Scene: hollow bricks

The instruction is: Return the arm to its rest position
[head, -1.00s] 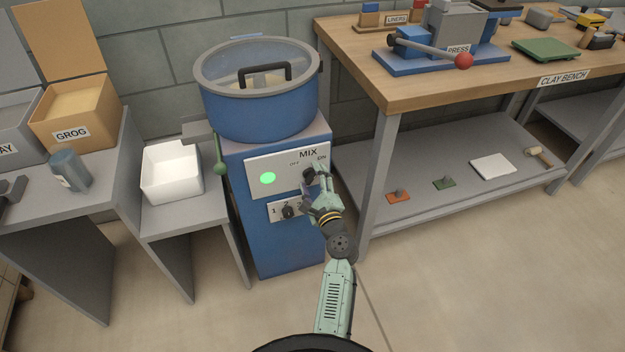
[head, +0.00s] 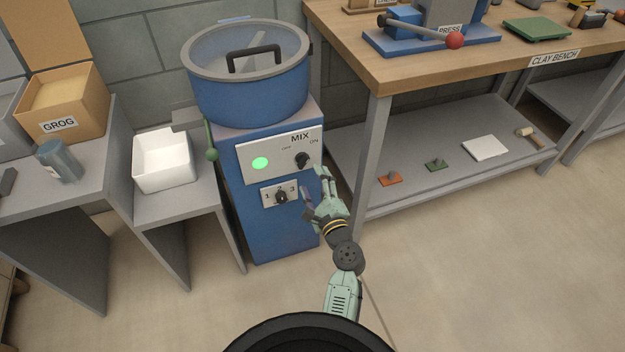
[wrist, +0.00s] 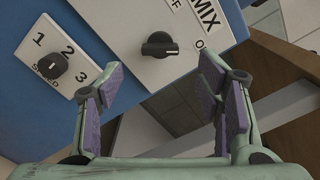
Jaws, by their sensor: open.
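My gripper (head: 314,188) is open and empty, in front of the lower right of the blue mixer (head: 262,226). It is apart from the black MIX knob (head: 302,160), which sits just above it on the white panel near ON. The green light (head: 260,163) on that panel is lit. In the wrist view my gripper (wrist: 165,100) has its purple-padded fingers spread wide, and the MIX knob (wrist: 160,45) shows beyond them. The speed knob (wrist: 52,66) is at the left, beside the numbers 1, 2, 3.
The clay bench (head: 400,75) with its lower shelf (head: 450,130) stands to the right, one leg close to my arm. A white bin (head: 164,165) and a grog box (head: 62,105) are at the left. The floor (head: 480,270) at the front right is clear.

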